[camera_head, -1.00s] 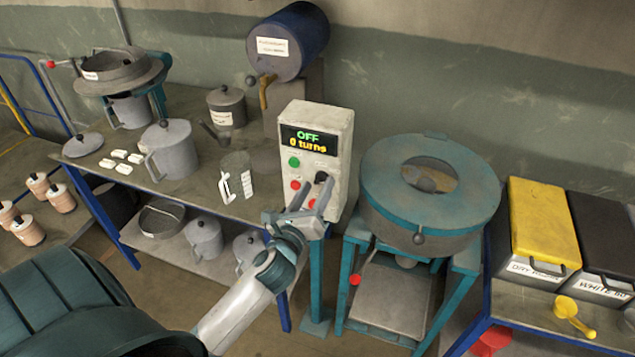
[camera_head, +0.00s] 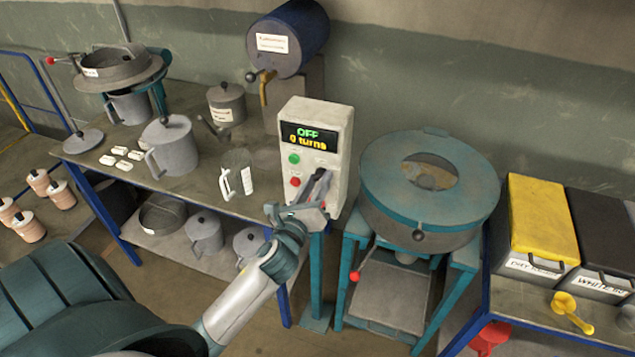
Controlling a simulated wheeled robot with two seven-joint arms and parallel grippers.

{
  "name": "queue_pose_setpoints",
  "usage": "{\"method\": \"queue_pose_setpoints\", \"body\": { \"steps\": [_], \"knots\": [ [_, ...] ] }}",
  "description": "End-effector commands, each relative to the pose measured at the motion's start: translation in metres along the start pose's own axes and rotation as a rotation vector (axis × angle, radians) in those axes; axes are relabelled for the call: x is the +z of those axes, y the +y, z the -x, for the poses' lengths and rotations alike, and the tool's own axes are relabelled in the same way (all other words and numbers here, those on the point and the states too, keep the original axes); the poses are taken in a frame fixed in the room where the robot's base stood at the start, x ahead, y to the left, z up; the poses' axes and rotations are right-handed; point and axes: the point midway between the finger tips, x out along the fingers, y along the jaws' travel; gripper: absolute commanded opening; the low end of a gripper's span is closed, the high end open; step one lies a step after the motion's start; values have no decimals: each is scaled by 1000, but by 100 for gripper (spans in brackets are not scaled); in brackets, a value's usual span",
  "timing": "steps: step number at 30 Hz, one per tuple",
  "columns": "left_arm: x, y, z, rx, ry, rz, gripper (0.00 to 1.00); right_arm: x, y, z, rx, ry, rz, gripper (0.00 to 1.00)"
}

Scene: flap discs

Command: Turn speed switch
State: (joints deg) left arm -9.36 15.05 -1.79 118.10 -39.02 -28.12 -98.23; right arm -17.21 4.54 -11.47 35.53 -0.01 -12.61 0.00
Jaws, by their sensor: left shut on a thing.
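The white control box (camera_head: 327,129) stands at the middle of the view. Its display (camera_head: 309,138) reads "OFF" and "0 turns". A green button (camera_head: 293,158) and a red button (camera_head: 295,182) are on its face. The dark speed switch is on the lower right of the face, mostly hidden by my fingers. My left gripper (camera_head: 320,187) reaches up to the box from below and is shut on the speed switch. My right gripper is not in view.
A round teal mixer (camera_head: 375,190) on a teal stand is close on the right of the box. A workbench (camera_head: 205,207) with a grey pitcher (camera_head: 170,148) and a clear beaker (camera_head: 236,175) is on the left. Yellow and black bins (camera_head: 543,212) stand at far right.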

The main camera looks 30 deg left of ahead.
Motion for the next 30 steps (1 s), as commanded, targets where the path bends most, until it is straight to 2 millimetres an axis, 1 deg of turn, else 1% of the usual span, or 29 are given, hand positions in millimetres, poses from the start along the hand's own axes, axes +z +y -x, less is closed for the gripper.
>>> {"method": "queue_pose_setpoints", "body": {
  "steps": [5, 11, 17, 30],
  "knots": [
    [0, 0, 0, 1, 1, 52, 7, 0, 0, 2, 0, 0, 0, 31],
    [0, 0, 0, 2, 2, 167, 7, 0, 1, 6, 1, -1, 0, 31],
    [0, 0, 0, 2, 1, 330, 7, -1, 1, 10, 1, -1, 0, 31],
    [0, 0, 0, 3, 0, 744, 7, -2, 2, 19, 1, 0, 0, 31]
  ]
}}
